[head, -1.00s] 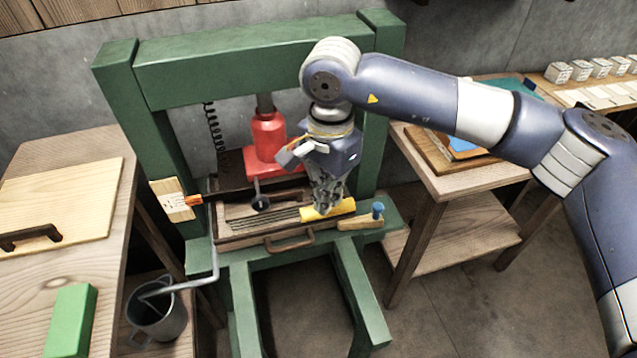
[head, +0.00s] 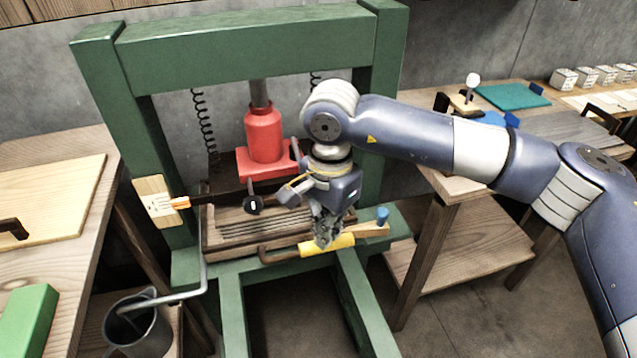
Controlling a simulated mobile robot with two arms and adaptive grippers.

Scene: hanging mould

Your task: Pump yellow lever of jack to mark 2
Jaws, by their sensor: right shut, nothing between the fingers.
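The red jack (head: 264,135) stands inside the green press frame. Its yellow lever (head: 342,241) shows as a yellow bar low at the front of the press, overlapping the tray's front handle in the picture. My right gripper (head: 325,236) points down, shut and empty, with its fingertips at the top of the yellow lever; I cannot tell whether they touch. The fingers hide part of the lever, and my wrist hides the area behind. A pale mark plate (head: 153,198) is on the left post, with an orange pointer (head: 181,203) at its right edge. Its marks are too small to read.
A wooden tray (head: 225,247) with a ridged inside lies under the jack. A grey bent rod (head: 204,280) and metal mug (head: 140,332) are at lower left. Wooden tables flank the press.

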